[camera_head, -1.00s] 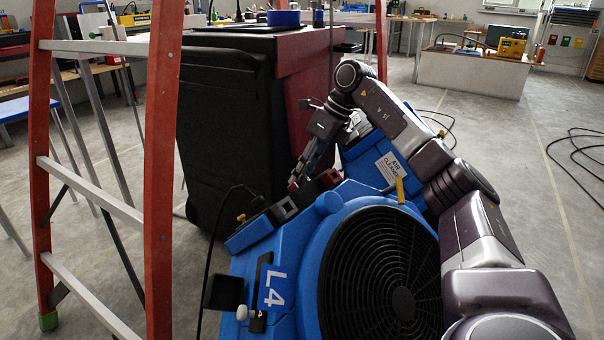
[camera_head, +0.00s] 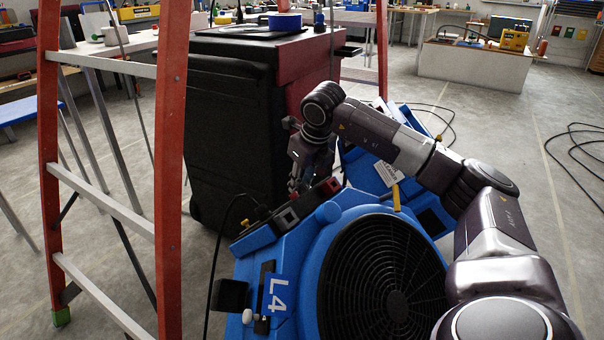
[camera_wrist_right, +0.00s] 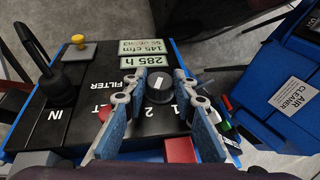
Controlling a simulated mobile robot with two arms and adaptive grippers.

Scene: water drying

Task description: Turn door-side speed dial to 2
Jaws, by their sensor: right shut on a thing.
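The blue L4 machine (camera_head: 290,240) has a black control panel (camera_wrist_right: 95,95) with a dark round speed dial (camera_wrist_right: 160,86). The dial has a white pointer mark, and the numerals 1 and 2 are printed beside it. I cannot tell exactly which numeral the mark points to. My right gripper (camera_head: 296,184) reaches down over the panel. In the right wrist view its two blue-grey fingers (camera_wrist_right: 158,88) sit on either side of the dial, shut on it. In the head view the dial is hidden by the gripper. My left gripper is not in view.
The panel also carries a yellow knob (camera_wrist_right: 78,42), a red button (camera_wrist_right: 104,113) and a black cable (camera_wrist_right: 38,50). A second blue machine (camera_wrist_right: 290,100) labelled AIR CLEANER stands close by.

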